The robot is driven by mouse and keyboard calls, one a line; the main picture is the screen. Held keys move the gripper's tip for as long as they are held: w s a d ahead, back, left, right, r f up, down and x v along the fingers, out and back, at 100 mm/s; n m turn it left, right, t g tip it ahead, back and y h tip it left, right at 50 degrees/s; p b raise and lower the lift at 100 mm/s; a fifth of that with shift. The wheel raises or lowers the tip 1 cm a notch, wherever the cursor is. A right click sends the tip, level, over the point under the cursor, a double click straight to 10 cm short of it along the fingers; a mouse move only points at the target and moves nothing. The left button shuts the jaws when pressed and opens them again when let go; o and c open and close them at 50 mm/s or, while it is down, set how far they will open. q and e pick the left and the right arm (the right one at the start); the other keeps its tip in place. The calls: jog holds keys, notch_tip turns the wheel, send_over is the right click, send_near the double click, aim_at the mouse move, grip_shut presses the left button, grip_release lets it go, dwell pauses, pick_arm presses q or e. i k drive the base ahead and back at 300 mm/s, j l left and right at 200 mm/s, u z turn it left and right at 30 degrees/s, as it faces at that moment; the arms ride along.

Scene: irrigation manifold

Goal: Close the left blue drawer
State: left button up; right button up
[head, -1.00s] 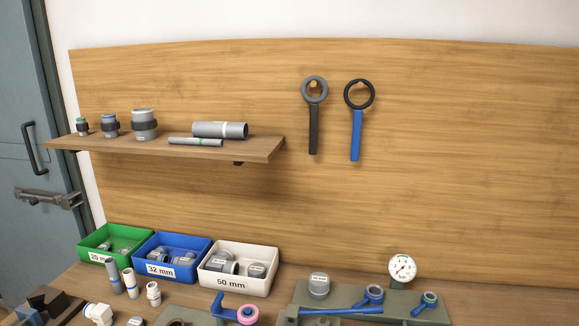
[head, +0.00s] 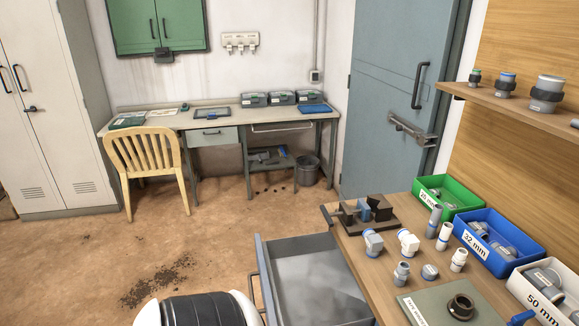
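A blue-grey drawer (head: 266,278) stands pulled out from the left end of the wooden workbench (head: 385,262), low in the head view. Its open top shows a grey inside that looks empty. Its front panel faces left and carries a dark bar handle (head: 254,291). The lower part of the drawer is cut off by the picture's bottom edge. Neither of my grippers is in view.
The bench top holds a dark vise (head: 366,212), several pipe fittings, and green (head: 440,190), blue (head: 500,240) and white (head: 540,295) bins. A desk (head: 215,118) and wooden chair (head: 150,165) stand at the back. The brown floor left of the drawer is mostly clear.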

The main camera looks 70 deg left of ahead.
aim_at(308, 280)
jog(key=u, duration=0.4)
jog(key=k+u, duration=0.15)
jog(key=u, duration=0.7)
jog(key=k+j+u, duration=0.1)
jog(key=u, duration=0.75)
jog(key=k+j, duration=0.05)
jog(key=j, duration=0.05)
